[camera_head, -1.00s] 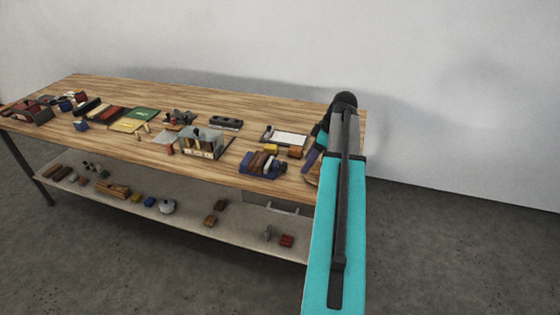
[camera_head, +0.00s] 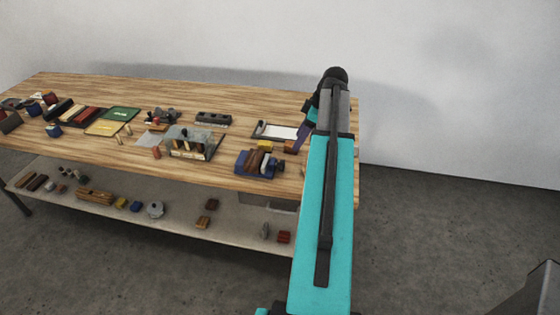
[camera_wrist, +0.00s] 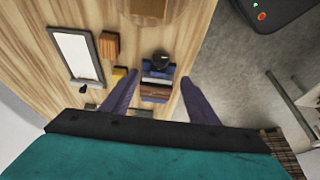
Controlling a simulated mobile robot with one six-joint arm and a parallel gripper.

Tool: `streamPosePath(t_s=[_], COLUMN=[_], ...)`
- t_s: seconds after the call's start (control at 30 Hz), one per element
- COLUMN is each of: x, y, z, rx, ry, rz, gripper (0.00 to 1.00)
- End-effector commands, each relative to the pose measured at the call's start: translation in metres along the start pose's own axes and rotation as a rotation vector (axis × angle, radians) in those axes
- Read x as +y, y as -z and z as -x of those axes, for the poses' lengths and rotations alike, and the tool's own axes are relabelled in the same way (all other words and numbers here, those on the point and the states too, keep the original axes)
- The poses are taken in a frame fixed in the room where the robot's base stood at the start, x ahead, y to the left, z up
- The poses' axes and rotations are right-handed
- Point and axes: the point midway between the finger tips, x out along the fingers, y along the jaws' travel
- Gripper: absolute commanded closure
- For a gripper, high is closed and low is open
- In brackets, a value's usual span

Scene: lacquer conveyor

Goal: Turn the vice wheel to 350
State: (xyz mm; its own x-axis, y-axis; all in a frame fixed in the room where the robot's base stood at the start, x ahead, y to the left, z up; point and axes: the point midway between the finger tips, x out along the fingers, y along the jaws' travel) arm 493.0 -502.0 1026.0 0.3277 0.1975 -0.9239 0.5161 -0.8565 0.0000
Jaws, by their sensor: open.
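The vice (camera_head: 258,163) is a blue block with brown wooden pieces, near the table's front edge towards the right end. In the wrist view the vice (camera_wrist: 156,92) shows blue and brown bands. A round black part (camera_wrist: 160,58) at its far end looks like the wheel. No scale or number can be read on it. My gripper (camera_wrist: 161,82) is open, with its two purple fingers on either side of the vice in the wrist view. I cannot tell how far above it they are. In the head view a purple finger (camera_head: 302,138) shows right of the vice, the rest hidden by my arm.
A tray with a white sheet (camera_head: 278,131), a yellow block (camera_head: 265,146) and an orange block (camera_wrist: 109,46) are close by. A clear-topped box (camera_head: 190,141) stands left of the vice. Several other items crowd the left. A lower shelf (camera_head: 175,225) holds small objects.

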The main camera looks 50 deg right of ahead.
Motion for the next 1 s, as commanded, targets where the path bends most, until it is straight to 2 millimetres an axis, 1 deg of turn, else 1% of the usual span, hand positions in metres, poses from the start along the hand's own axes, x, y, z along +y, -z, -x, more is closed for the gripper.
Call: streamPosePath(t_s=[0.27,0.47,1.0], x=[-0.002,-0.002,-0.003], y=[0.005,0.006,0.008], z=[-0.004,-0.013,-0.064], rx=[0.0,0.0,0.0], ry=[0.003,0.005,0.006], rz=[0.007,0.008,0.01], gripper=[0.46,0.46,0.46])
